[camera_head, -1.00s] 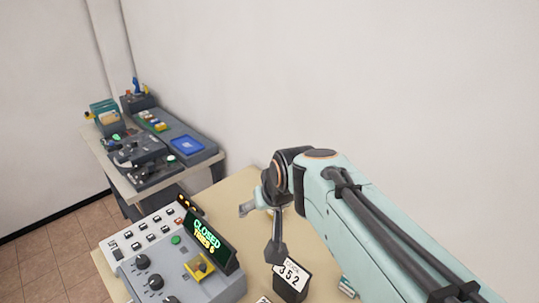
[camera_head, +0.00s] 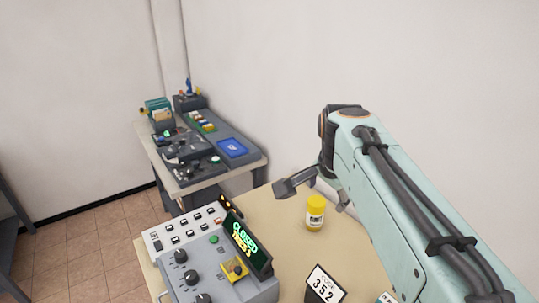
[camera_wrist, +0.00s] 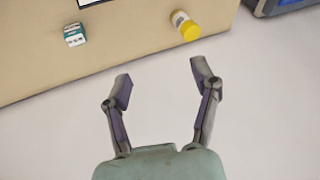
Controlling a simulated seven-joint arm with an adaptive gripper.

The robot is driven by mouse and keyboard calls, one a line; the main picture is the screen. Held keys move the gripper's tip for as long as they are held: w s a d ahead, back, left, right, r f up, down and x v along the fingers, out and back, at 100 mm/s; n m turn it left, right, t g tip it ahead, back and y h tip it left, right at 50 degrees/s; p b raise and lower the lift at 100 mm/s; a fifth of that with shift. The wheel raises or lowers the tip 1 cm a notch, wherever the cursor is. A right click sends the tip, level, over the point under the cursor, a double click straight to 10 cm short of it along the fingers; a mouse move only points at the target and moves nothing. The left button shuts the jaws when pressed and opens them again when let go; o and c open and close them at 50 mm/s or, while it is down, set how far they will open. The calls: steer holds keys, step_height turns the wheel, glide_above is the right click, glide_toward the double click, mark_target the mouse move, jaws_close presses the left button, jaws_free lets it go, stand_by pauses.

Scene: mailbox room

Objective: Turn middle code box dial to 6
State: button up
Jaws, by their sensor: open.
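The grey code box (camera_head: 232,292) stands at the table's near left, with a column of black dials along its left part. The middle dial (camera_head: 192,276) sits between the upper dial (camera_head: 180,256) and the lower dial (camera_head: 204,298), which is near the bottom edge. Its setting is too small to read. A tilted display (camera_head: 247,245) shows green "CLOSED" above a yellow line about tries. My gripper (camera_head: 310,198) is raised to the right of the box, apart from it. In the wrist view my gripper (camera_wrist: 162,74) is open and empty; the code box is not seen there.
A yellow jar (camera_head: 315,213) stands on the table (camera_head: 285,240) near my gripper. A "352" card stand (camera_head: 325,283) is right of the code box. A white button panel (camera_head: 183,232) lies behind the dials. Another console table (camera_head: 205,172) is against the wall.

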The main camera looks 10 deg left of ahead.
steer(key=w+a+f+m+g+h, duration=0.1)
steer(key=w+a+f+m, duration=0.25)
steer(key=a, duration=0.45)
steer(key=n+h, duration=0.2)
steer(key=n, duration=0.2)
glide_above(190, 275)
steer(key=s+a, duration=0.1)
steer(key=s, duration=0.1)
steer(key=shift+g, duration=0.3)
step_height(190, 275, down, 17)
steer(key=shift+s+a+r, duration=0.1)
steer(key=shift+s+a, duration=0.05)
steer(key=shift+a+x, duration=0.2)
steer(key=shift+x, duration=3.05)
jaws_close()
